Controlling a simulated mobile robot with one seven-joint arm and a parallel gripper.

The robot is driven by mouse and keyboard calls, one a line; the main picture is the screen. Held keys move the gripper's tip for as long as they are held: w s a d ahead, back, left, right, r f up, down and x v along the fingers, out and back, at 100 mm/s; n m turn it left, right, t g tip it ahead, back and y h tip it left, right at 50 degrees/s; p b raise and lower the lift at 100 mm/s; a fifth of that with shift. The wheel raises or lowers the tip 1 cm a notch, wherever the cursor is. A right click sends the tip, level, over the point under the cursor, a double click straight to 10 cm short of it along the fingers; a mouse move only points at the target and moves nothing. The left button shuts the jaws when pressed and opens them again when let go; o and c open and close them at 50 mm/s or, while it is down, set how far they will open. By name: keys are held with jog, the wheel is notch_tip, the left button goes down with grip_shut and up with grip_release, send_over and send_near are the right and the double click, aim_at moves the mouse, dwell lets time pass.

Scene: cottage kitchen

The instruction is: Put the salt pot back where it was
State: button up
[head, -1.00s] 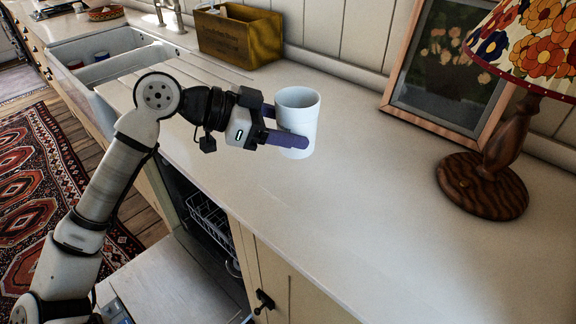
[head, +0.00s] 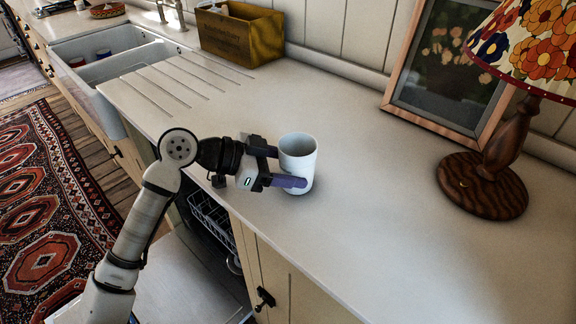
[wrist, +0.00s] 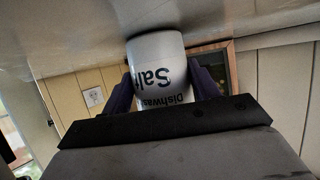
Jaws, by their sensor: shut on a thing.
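The salt pot (head: 298,160) is a white, open-topped cylinder, upright at the white countertop (head: 380,240). My gripper (head: 283,168) is shut on it from the left, with one purple finger on each side. In the wrist view the pot (wrist: 158,75) appears upside down between the fingers, with dark lettering reading "Salt" and part of "Dishwas…". Its base is at or very near the counter surface; I cannot tell whether it fully touches.
A table lamp (head: 485,180) with a floral shade and a framed picture (head: 450,70) stand to the right. A wooden box (head: 240,38) and a sink (head: 105,60) are at the back left. An open dishwasher (head: 212,222) is below the counter edge. The counter around the pot is clear.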

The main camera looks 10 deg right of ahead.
jog(key=o, duration=1)
jog(key=shift+f, duration=0.1)
jog(key=b+v, duration=0.2)
jog(key=v, duration=1)
